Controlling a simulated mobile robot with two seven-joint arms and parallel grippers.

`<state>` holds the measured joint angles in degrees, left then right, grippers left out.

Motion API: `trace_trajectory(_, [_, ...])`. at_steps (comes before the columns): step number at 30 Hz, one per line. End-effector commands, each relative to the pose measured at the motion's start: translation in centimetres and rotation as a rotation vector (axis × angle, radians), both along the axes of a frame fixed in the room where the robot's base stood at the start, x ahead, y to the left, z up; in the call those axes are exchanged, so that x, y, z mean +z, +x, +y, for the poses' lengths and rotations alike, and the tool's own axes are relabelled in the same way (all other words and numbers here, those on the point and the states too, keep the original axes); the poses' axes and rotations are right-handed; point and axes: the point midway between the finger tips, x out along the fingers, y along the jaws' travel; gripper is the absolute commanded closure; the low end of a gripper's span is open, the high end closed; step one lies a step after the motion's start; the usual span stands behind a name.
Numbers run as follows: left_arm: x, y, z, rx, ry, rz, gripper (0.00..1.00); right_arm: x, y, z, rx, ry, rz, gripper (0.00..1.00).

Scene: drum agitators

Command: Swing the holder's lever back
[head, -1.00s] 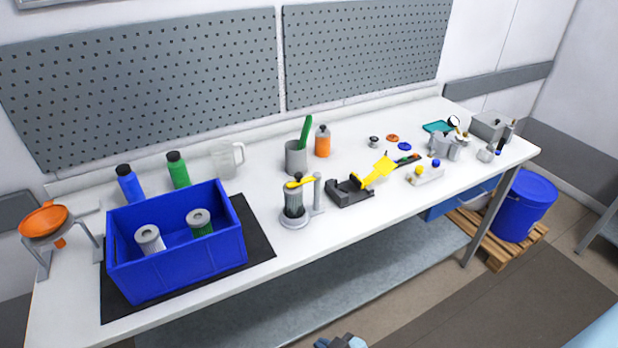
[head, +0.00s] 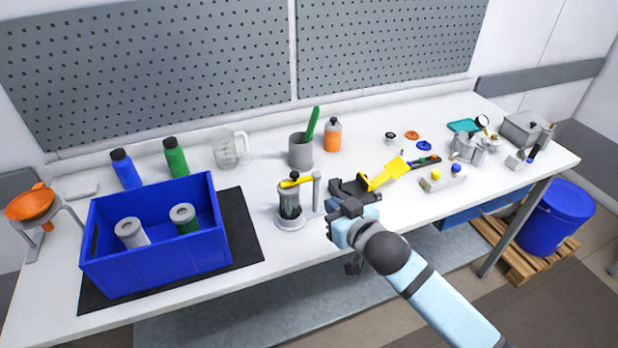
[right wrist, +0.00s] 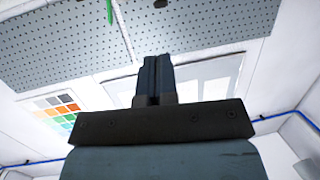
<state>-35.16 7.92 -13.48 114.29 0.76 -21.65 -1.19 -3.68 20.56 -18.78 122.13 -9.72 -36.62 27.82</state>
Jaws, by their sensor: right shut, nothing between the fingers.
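The holder is a round grey stand (head: 291,219) with an upright post (head: 316,191) on its right and a dark ribbed cylinder (head: 290,203) in it. Its yellow lever (head: 296,182) lies roughly level across the cylinder's top, toward the post. My right gripper (head: 331,222) is just right of the holder, in front of the black tray and apart from the lever. Its fingers also show in the right wrist view (right wrist: 152,78), shut and empty, with wall panels beyond. The holder is not in the right wrist view. My left gripper is out of view.
A blue crate (head: 155,262) with two cylinders stands left on a black mat (head: 245,232). A grey cup (head: 300,152) and orange bottle (head: 333,136) stand behind the holder.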

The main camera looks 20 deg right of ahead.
Motion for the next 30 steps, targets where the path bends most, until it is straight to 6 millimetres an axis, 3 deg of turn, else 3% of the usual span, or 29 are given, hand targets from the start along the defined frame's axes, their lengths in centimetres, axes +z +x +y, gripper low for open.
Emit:
trace_trajectory(9, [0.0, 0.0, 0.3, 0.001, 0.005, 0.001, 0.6, 0.0, 0.1, 0.0, 0.0, 0.0, 0.0, 1.0])
trace_trajectory(14, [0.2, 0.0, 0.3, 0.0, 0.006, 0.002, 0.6, -0.2, 1.4, 0.3, 0.0, -0.001, 0.0, 1.0])
trace_trajectory(30, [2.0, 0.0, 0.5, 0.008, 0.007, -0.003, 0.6, -2.3, 11.5, 2.2, 0.0, -0.001, 0.0, 1.0])
